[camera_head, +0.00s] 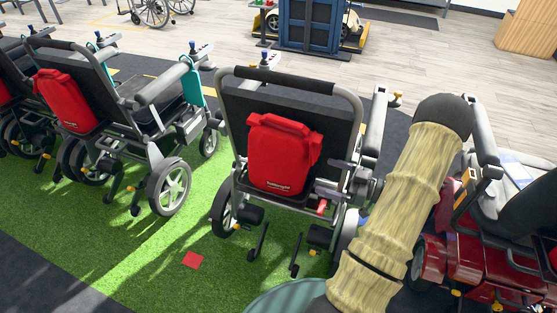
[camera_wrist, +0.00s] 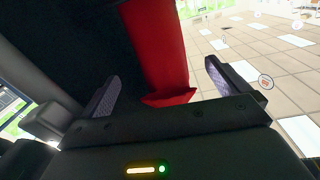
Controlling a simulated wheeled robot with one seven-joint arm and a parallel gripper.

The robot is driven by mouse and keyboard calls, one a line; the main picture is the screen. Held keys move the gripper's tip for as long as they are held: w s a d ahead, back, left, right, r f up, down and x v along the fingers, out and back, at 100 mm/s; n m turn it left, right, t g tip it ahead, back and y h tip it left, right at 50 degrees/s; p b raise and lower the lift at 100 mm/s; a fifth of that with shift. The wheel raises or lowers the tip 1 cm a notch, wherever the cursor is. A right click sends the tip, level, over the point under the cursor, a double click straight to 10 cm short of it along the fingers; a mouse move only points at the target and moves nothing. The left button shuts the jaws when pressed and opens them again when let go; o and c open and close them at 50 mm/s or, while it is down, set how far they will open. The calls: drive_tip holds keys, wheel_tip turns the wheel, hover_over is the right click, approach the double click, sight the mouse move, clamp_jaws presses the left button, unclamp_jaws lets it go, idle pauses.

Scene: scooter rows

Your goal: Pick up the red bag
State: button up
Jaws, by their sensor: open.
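A red bag (camera_head: 283,155) with pale lettering low on it hangs on the dark backrest of the middle wheelchair (camera_head: 290,93). In the wrist view a red bag (camera_wrist: 158,45) shows between the two fingers of my gripper (camera_wrist: 163,84), and its lower end lies close to the palm. The fingers are spread apart, one on each side of it. I cannot tell whether either finger touches it. In the head view my gripper is hard to make out beside the bag's lower right side.
Another wheelchair (camera_head: 150,95) with its own red bag (camera_head: 67,100) stands to the left. A dark red scooter (camera_head: 432,262) stands to the right, close to my arm. A blue cabinet (camera_head: 310,25) is at the back. Green turf (camera_head: 150,265) in front is mostly clear.

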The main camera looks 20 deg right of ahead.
sight(293, 164)
drive_tip(key=b+x, duration=0.1)
drive_tip(key=x, duration=0.5)
drive_tip(key=shift+w+a, duration=0.2)
drive_tip(key=shift+w, duration=0.05)
drive_tip(key=b+x, duration=0.1)
drive_tip(key=x, duration=0.4)
drive_tip(key=shift+w+r, duration=0.1)
drive_tip(key=shift+r, duration=0.05)
drive_tip(key=shift+c, duration=0.2)
drive_tip(key=c, duration=0.9)
drive_tip(key=shift+a+r, duration=0.1)
